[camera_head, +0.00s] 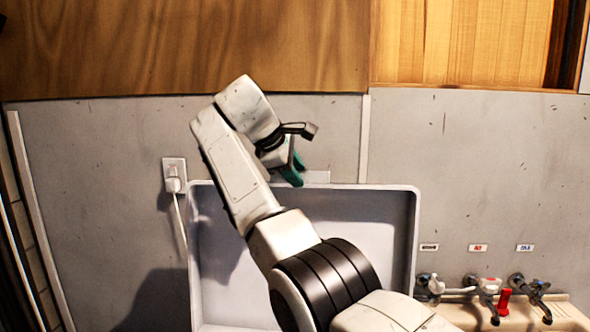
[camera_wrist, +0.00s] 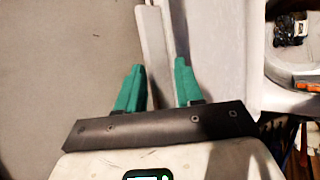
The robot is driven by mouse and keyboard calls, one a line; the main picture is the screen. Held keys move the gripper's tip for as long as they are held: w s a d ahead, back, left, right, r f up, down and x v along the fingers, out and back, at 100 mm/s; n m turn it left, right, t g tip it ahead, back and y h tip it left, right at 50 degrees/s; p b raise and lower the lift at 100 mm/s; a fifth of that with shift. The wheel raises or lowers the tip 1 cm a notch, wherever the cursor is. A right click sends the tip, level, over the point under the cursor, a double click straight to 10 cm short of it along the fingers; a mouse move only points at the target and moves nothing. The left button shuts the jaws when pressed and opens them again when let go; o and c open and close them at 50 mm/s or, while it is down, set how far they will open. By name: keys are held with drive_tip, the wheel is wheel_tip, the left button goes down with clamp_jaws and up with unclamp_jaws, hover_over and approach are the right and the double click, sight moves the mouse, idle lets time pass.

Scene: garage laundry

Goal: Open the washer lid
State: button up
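The washer lid (camera_head: 402,250) is a pale grey panel with a raised rim. It stands up in front of the wall in the head view, its recessed inner face towards me. My gripper (camera_head: 297,172), with green fingers, is at the lid's top edge. In the wrist view my gripper (camera_wrist: 158,72) has its fingers apart, with a pale strip, which looks like the lid's edge (camera_wrist: 153,40), running between them. I cannot tell whether either finger touches it. The washer's body is hidden below the head view; what looks like its opening (camera_wrist: 290,30) shows at the wrist view's upper right.
A plugged outlet (camera_head: 174,170) is on the wall left of the lid. Several taps, one with a red handle (camera_head: 504,301), stand over a sink (camera_head: 560,318) at the lower right. A wooden cabinet (camera_head: 180,45) hangs above, close over my raised arm.

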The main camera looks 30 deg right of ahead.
drive_tip(key=shift+r, duration=0.15)
drive_tip(key=b+v, duration=0.1)
drive_tip(key=v, duration=0.9)
drive_tip(key=shift+a+b, duration=0.2)
drive_tip(key=shift+b, duration=0.15)
drive_tip(key=shift+a+r, duration=0.1)
